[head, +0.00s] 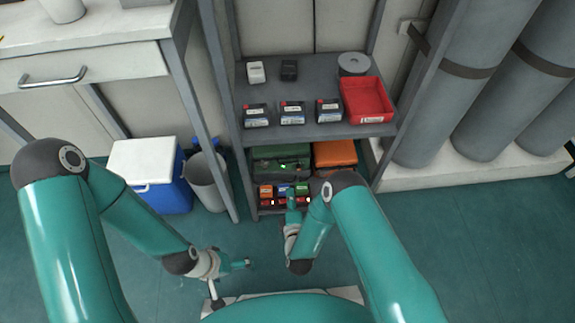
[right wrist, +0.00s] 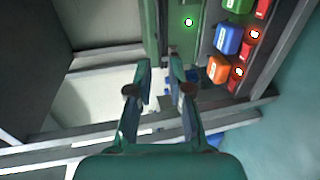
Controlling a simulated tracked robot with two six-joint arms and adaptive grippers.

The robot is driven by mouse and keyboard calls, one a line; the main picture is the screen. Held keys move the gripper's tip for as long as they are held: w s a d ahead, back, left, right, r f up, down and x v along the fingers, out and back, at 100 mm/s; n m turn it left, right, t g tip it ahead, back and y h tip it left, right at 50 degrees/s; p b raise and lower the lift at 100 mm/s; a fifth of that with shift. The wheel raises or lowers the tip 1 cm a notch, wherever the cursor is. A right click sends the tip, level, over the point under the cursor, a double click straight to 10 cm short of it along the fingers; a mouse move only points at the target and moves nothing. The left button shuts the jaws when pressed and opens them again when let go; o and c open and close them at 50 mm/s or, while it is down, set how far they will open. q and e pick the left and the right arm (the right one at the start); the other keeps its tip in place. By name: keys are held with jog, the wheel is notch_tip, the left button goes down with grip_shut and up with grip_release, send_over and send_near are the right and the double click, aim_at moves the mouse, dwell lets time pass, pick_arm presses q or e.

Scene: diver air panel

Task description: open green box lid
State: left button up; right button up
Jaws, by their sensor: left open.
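The green box (head: 268,166) sits on the lower shelf of the grey rack, and its lid looks closed. It also shows at the top of the right wrist view (right wrist: 181,40). My right gripper (head: 291,193) is in front of the lower shelf, over the small boxes and close to the green box's front. In the right wrist view my right gripper (right wrist: 160,75) has its fingers apart with nothing between them; I cannot tell whether it touches the green box. My left gripper (head: 246,264) is open and empty, low over the floor, away from the rack.
An orange box (head: 336,153) stands right of the green box. Several small coloured boxes (head: 266,190) line the shelf front. The upper shelf holds a red bin (head: 366,99) and several dark boxes. A cooler (head: 150,165) and grey bin (head: 208,180) stand left. Floor at right is clear.

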jog(key=b+x, duration=0.2)
jog(key=x, duration=0.3)
jog(key=b+x, duration=0.2)
jog(key=x, duration=0.3)
jog(key=b+x, duration=0.2)
jog(key=x, duration=0.4)
jog(key=shift+w+d, duration=0.1)
jog(key=shift+d, duration=0.25)
grip_shut()
jog(key=shift+f, duration=0.1)
